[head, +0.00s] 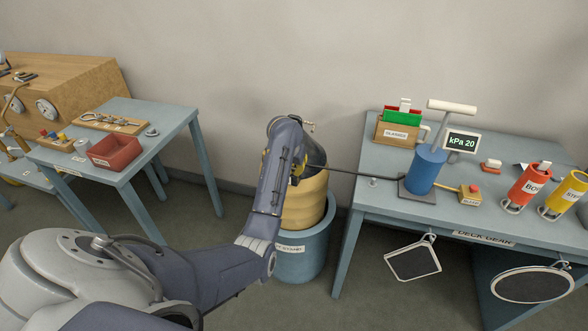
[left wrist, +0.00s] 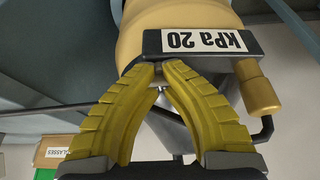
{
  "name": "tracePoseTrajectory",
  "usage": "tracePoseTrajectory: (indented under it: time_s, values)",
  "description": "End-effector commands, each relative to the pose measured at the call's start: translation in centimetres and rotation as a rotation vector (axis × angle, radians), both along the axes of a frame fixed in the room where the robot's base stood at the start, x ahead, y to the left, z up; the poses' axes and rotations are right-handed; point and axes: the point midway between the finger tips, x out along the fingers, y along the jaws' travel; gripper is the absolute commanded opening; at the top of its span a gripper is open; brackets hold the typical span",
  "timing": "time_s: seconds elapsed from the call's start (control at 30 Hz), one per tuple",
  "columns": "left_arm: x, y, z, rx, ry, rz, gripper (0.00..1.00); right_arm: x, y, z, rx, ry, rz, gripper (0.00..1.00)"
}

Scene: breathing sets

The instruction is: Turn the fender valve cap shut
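The yellow fender (head: 303,200) stands upright in a blue tub (head: 303,262) at the centre of the head view. Its yellow side shows at the top of the left wrist view (left wrist: 190,16). A dark gauge box (left wrist: 205,42) reading "kPa 20" sits against it. My left gripper (left wrist: 160,70) reaches it, yellow fingers converging just below the box. The fingertips close on a small dark piece, seemingly the valve cap (left wrist: 158,67), mostly hidden between them. In the head view my arm hides most of the gripper. My right gripper is not in view.
A brass fitting (left wrist: 258,92) with a black hose is beside the gauge box. The hose runs to a blue pump (head: 426,170) on the right table (head: 385,204), where a display (head: 461,141) also reads "kPa 20". A left table (head: 150,117) holds a red bin (head: 114,153).

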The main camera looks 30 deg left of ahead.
Motion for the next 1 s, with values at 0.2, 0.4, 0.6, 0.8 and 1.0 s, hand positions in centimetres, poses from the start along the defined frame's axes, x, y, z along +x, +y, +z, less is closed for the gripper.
tracePoseTrajectory:
  time_s: [0.2, 0.4, 0.6, 0.8, 1.0]
  values:
    - [0.04, 0.03, 0.07, -0.002, -0.001, -0.097, 0.0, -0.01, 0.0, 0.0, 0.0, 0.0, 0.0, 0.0]
    - [0.05, -0.01, 0.09, 0.0, -0.002, -0.129, 0.0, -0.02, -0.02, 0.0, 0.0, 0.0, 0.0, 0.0]
    - [0.06, -0.02, 0.1, -0.001, -0.002, -0.128, 0.06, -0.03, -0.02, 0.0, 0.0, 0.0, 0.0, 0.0]
    - [0.05, -0.01, 0.07, 0.0, -0.002, -0.128, 0.3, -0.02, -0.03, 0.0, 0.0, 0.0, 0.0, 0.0]
    - [0.04, 0.0, 0.05, 0.0, -0.001, -0.128, 0.53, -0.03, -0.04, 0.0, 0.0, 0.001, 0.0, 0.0]
